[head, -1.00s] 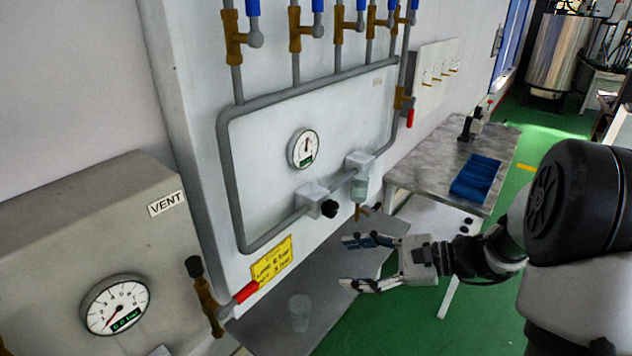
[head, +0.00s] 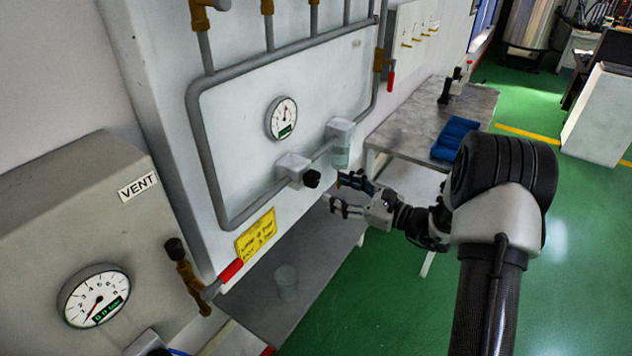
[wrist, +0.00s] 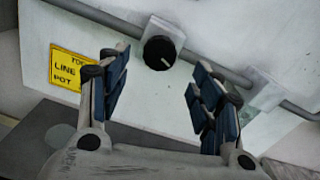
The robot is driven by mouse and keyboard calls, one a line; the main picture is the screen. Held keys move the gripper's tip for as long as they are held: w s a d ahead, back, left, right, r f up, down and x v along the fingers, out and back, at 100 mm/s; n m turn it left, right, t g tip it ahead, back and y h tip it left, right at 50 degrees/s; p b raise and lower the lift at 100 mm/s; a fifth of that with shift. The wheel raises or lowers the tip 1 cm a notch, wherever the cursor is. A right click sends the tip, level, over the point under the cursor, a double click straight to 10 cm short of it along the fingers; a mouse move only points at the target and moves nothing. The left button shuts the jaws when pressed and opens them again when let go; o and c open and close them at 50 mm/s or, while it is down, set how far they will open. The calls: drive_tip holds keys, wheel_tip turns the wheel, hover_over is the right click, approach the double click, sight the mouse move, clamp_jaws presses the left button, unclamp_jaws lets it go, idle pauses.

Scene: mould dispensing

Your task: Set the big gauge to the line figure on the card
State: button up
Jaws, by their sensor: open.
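The yellow card (head: 256,235) is on the panel's lower edge; its "LINE" and "POT" rows also show in the wrist view (wrist: 66,68), but I cannot read the figures surely. A round gauge (head: 282,118) on the panel has its needle about upright; its green display is too small to read. A larger-looking gauge (head: 94,296) is on the VENT box at lower left, its display about 0.0 bar. A black knob (head: 312,178) with a pale mark is on the regulator block, also in the wrist view (wrist: 160,52). My gripper (head: 343,193) is open and empty, apart from the knob, which appears between and beyond its fingers.
Grey pipes (head: 210,150) frame the panel. A clear bowl unit (head: 341,152) hangs right of the knob. A red-handled valve (head: 230,271) is beside the VENT box. A clear cup (head: 286,281) stands on the grey shelf. A bench (head: 405,125) holds a blue bin (head: 455,138).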

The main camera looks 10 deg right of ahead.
sight(317, 181)
drive_tip(key=x, duration=0.7)
drive_tip(key=shift+w+a+f, duration=0.1)
drive_tip(key=shift+w+a, duration=0.1)
drive_tip(key=shift+a, duration=0.05)
drive_tip(key=shift+c, duration=0.4)
drive_tip(key=c, duration=1)
drive_tip(key=m+p, duration=0.1)
drive_tip(key=m, duration=0.2)
drive_tip(key=shift+m+p, duration=0.3)
drive_tip(key=shift+p, duration=0.1)
drive_tip(key=shift+m+p, duration=0.95)
drive_tip(key=shift+m, duration=0.85)
